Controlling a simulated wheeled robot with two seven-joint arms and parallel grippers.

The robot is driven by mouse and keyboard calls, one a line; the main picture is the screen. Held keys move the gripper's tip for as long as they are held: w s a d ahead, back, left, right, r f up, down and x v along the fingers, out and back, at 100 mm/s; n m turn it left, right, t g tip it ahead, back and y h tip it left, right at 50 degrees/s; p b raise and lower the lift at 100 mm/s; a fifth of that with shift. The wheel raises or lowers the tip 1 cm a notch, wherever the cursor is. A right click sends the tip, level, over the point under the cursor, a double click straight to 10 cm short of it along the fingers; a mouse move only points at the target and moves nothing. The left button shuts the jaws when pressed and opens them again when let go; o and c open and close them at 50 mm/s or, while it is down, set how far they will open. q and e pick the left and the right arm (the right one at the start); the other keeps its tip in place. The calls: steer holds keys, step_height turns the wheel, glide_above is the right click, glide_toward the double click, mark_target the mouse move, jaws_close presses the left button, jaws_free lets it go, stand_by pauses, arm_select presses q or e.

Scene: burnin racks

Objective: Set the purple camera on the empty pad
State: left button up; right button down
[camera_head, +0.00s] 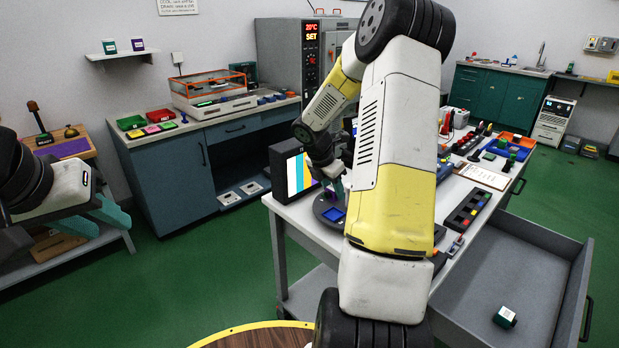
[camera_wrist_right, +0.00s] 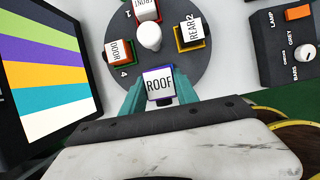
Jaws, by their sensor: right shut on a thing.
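The purple camera (camera_wrist_right: 159,82), a white-topped block marked ROOF with purple edges, sits between the teal fingers of my right gripper (camera_wrist_right: 160,92) in the right wrist view. The gripper is shut on it. It is at the near edge of a round dark turntable (camera_wrist_right: 190,75); whether it touches the turntable is unclear. In the head view my right gripper (camera_head: 334,186) is above the turntable (camera_head: 323,205), partly hidden by my arm. My left gripper (camera_head: 95,216) is open and empty at far left.
The turntable bears other blocks marked DOOR (camera_wrist_right: 118,51), FRONT (camera_wrist_right: 145,10) and REAR (camera_wrist_right: 192,34) around a white post (camera_wrist_right: 148,37). A striped screen (camera_wrist_right: 45,60) stands close on the left. A lamp control box (camera_wrist_right: 288,45) is on the right. An open drawer (camera_head: 520,285) juts out.

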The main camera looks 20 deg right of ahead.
steer(key=shift+w+d, duration=0.1)
steer(key=shift+d, duration=0.05)
steer(key=shift+f, duration=0.1)
glide_above(333, 215)
steer(key=shift+f, duration=2.45)
steer(key=shift+f, duration=0.55)
steer(key=c, duration=0.9)
jaws_free()
steer(key=shift+o, duration=0.2)
steer(key=v, duration=0.7)
steer(key=shift+a+r, duration=0.25)
steer(key=shift+r, duration=0.05)
